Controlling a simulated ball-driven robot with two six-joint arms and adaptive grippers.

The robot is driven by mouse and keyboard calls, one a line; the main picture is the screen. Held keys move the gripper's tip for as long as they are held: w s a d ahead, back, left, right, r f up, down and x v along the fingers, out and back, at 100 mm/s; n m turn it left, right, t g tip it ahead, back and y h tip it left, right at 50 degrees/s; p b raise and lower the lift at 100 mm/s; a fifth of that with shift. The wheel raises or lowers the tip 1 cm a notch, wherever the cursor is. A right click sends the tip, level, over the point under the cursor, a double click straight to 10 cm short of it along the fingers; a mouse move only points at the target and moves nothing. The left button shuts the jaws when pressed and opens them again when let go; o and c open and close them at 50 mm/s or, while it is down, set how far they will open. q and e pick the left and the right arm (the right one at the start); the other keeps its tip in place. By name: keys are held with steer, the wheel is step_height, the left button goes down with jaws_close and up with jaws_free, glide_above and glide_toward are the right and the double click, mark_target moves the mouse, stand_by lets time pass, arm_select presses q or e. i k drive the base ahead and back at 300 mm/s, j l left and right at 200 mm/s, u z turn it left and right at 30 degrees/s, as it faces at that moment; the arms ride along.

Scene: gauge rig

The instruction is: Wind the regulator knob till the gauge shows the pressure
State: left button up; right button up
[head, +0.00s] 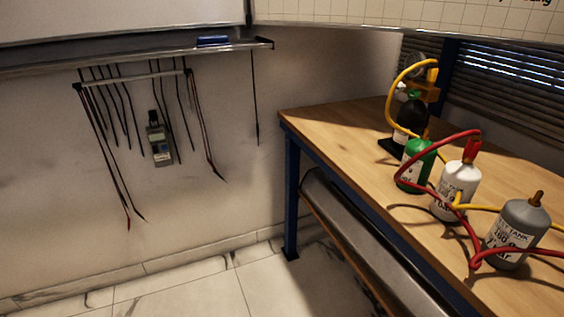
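A small rig stands at the far end of the wooden table (325,122), on the right. A dark round shape that may be the gauge (416,62) shows behind the yellow hose (392,88). Its dial and any needle are too small and dark to read. I cannot make out which part is the regulator knob. Neither of my grippers is in view.
A green tank (417,160), a white tank (456,190) and a grey tank (518,235) line the table, with red (440,141) and yellow hoses across it. Cables and a meter (159,140) hang on the left wall. The floor (200,292) in front is clear.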

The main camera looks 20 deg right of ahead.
mark_target(400, 87)
steer(key=z, duration=1.35)
steer(key=j+z, duration=0.25)
steer(key=j, duration=0.15)
steer(key=k+j+z, duration=0.25)
steer(key=j+z, duration=0.25)
steer(key=j, duration=0.25)
steer(key=k+j+z, duration=0.25)
steer(key=i+j, duration=0.05)
steer(key=j, duration=0.05)
